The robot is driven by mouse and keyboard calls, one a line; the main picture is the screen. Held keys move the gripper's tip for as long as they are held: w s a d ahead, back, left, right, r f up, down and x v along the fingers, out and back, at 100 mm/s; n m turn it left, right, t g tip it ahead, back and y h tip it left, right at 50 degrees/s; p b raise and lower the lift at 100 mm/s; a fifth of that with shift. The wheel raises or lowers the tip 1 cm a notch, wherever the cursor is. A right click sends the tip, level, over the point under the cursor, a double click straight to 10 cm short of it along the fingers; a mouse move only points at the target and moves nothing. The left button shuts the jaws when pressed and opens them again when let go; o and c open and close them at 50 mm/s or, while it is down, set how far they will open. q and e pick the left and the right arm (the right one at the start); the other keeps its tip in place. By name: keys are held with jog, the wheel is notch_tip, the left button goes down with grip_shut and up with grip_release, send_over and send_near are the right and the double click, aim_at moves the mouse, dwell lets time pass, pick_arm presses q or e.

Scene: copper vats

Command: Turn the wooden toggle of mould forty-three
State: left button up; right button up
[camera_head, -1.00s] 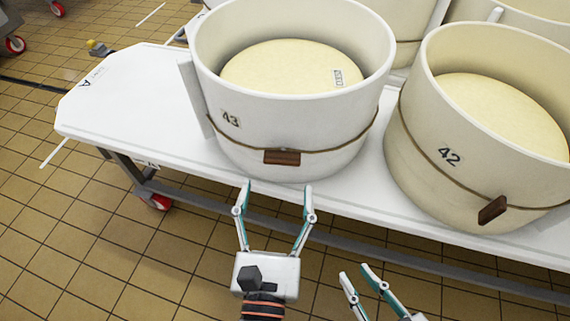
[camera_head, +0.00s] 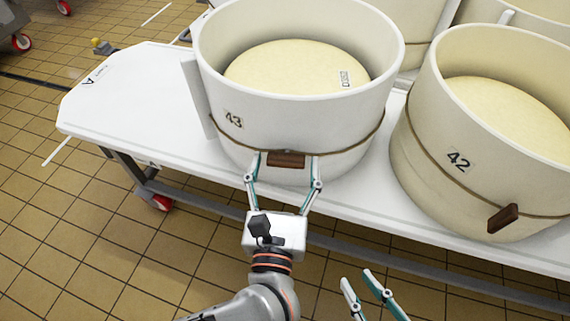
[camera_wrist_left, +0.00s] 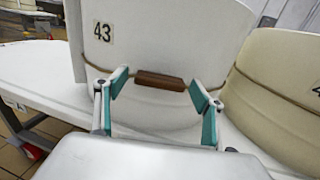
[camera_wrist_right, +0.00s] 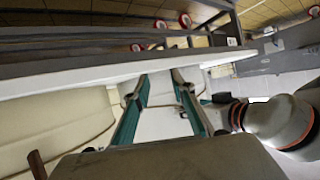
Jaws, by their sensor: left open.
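Mould forty-three (camera_head: 300,110) is a white round tub marked 43, standing on the white table. Its brown wooden toggle (camera_head: 286,159) lies level on the cord around the tub's front. My left gripper (camera_head: 287,160) is open, with one fingertip at each end of the toggle. In the left wrist view the toggle (camera_wrist_left: 160,81) sits between the spread fingertips; I cannot tell whether they touch it. My right gripper (camera_head: 362,282) is low, in front of the table, away from the mould. Its fingers stand apart with nothing between them in the right wrist view (camera_wrist_right: 160,80).
Mould forty-two (camera_head: 425,150), with its own tilted toggle (camera_head: 503,218), stands close on the right. More tubs stand behind. The white table (camera_head: 120,100) has bare space at its left end. Tiled floor (camera_head: 60,225) lies in front.

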pick_arm(q)
jog(key=c, duration=1.1)
jog(key=shift+r+m+p, duration=0.2)
jog(key=shift+m+p, duration=0.4)
jog(key=shift+m, duration=0.1)
jog(key=shift+r+m+p, duration=0.15)
jog(key=shift+m+p, duration=0.4)
jog(key=shift+m, duration=0.25)
jog(key=m+p, duration=0.2)
jog(key=shift+m, duration=0.3)
jog(key=m+p, duration=0.3)
jog(key=shift+r+m, duration=0.1)
jog(key=shift+m, duration=0.3)
jog(key=m+p, duration=0.3)
jog(key=shift+m, duration=0.3)
jog(key=shift+m+p, duration=1.2)
jog(key=shift+f+m+p, duration=0.25)
jog(key=shift+m+p, duration=0.45)
jog(key=shift+m, duration=0.1)
jog(key=shift+d+f+m+p, duration=0.1)
jog(key=shift+f+m+p, duration=0.1)
jog(key=shift+m+p, duration=0.3)
pick_arm(e)
jog(key=s+d+f+n+g+h, duration=0.1)
jog(key=s+d+h, duration=0.1)
jog(key=d, duration=0.5)
jog(key=shift+s, duration=0.55)
jog(key=shift+f, duration=0.1)
